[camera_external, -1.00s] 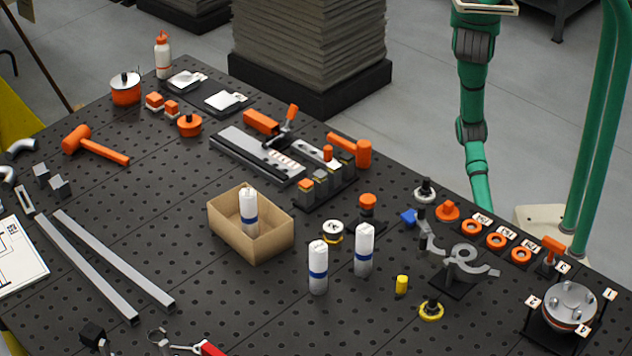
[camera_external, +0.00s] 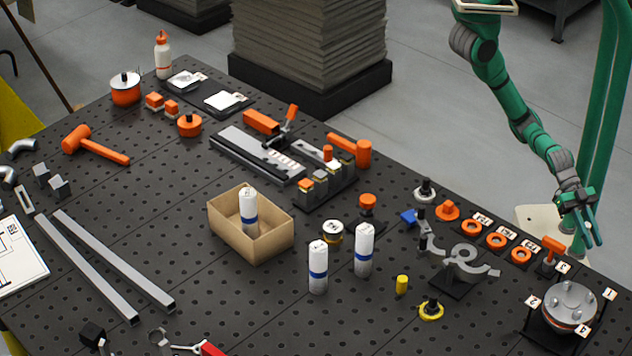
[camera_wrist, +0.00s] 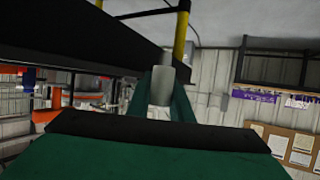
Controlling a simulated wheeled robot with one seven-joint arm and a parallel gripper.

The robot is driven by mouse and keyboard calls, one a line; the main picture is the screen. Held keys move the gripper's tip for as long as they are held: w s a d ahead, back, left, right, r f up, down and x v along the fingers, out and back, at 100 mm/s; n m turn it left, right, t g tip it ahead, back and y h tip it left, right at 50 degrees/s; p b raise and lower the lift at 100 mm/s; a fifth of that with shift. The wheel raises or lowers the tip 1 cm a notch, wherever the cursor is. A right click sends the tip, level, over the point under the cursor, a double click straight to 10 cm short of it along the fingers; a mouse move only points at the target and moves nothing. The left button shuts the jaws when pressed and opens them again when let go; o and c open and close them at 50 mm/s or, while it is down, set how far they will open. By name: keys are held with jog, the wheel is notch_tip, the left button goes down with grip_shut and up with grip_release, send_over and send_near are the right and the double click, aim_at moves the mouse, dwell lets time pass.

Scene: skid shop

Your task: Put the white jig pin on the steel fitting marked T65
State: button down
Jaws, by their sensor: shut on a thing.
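My gripper (camera_external: 590,238) is beyond the table's right back edge, fingers pointing down. In the wrist view its green fingers are shut on a small pale white-grey piece (camera_wrist: 161,88), which looks like the white jig pin. The pin cannot be made out in the external view. The mark T65 is not legible on anything. Steel-looking pieces on the table include a round bolted flange (camera_external: 570,300) at the right, near small white tags, and a curved grey bracket (camera_external: 465,258) left of it.
Orange rings (camera_external: 496,240) with tags and an orange-topped clamp (camera_external: 552,246) line the table's right back edge. The front right of the table (camera_external: 480,335) is largely bare.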

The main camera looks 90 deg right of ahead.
notch_tip(320, 180, up, 12)
jog(key=w+a+r+m+t, duration=0.2)
jog(key=w+r, duration=0.4)
jog(key=w, duration=0.1)
jog(key=w+a+r+m+t+h, duration=0.2)
jog(key=w+m+t, duration=0.55)
jog(key=w, duration=2.45)
jog(key=w+d+r+m+t+h, duration=0.1)
jog(key=w+d+m+t, duration=0.1)
jog(key=w+d, duration=0.5)
jog(key=w+d+r+m+t+h, duration=0.1)
jog(key=w+d+t+h, duration=0.1)
jog(key=w, duration=0.9)
jog(key=w+d+r+m+t+h, duration=0.1)
jog(key=w+d+m, duration=0.1)
jog(key=w+d, duration=0.5)
send_over(333, 236)
jog(key=w+d, duration=0.2)
notch_tip(333, 236, down, 8)
jog(key=shift+a, duration=0.15)
jog(key=shift+w+a+f, duration=0.15)
jog(key=shift+f, duration=0.65)
jog(key=shift+w+a+f, duration=0.15)
jog(key=shift+f, duration=0.6)
jog(key=shift+w+a+f, duration=0.15)
jog(key=shift+f, duration=0.65)
